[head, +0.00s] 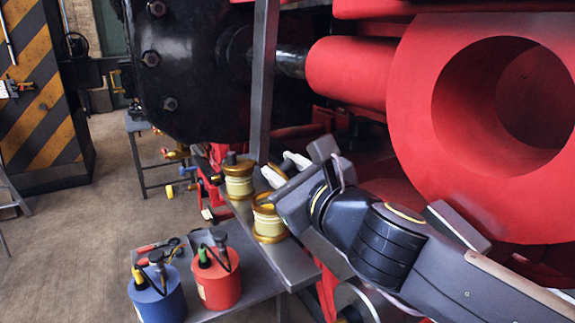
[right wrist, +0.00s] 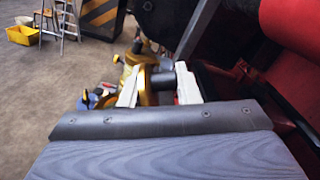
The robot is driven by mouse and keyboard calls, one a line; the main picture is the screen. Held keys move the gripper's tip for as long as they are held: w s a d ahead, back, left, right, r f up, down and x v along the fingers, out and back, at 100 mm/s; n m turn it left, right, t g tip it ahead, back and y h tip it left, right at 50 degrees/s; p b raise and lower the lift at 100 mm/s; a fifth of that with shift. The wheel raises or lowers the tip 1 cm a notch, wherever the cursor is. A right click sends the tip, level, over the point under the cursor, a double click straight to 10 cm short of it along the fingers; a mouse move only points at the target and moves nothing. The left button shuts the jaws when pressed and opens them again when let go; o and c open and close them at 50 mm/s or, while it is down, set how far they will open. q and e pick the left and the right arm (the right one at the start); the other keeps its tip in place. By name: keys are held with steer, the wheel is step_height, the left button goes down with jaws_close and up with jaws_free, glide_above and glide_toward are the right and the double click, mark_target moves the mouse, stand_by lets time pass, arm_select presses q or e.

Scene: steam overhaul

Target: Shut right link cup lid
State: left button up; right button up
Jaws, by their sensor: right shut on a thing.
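Two brass oil cups with pale bands stand on the grey link bar beside the engine. The left cup (head: 239,182) has a dark knob on top. The right link cup (head: 268,220) is nearer, its upper part partly covered by my right gripper (head: 285,167). In the right wrist view, the white fingers of my right gripper (right wrist: 160,86) are closed about a dark knob (right wrist: 164,79), with brass parts (right wrist: 142,62) just beyond. The knob looks like that of the right cup's lid. I cannot tell how far the lid is tilted. My left gripper is not in view.
A blue can (head: 158,298) and a red can (head: 216,282) stand on a low grey table in front. A grey upright bar (head: 263,80) rises behind the cups. Red engine parts (head: 495,110) crowd the right side. Floor at left is open.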

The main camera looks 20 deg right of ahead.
steer(key=shift+a+f+n+p, duration=0.15)
steer(key=shift+a+n+p, duration=0.4)
steer(key=shift+n, duration=0.85)
steer(key=shift+a+f+n, duration=0.1)
steer(key=shift+a+n, duration=0.1)
steer(key=shift+n, duration=0.3)
steer(key=shift+a+f+n, duration=0.2)
steer(key=shift+n, duration=0.3)
steer(key=o, duration=0.8)
steer(key=shift+s, duration=0.1)
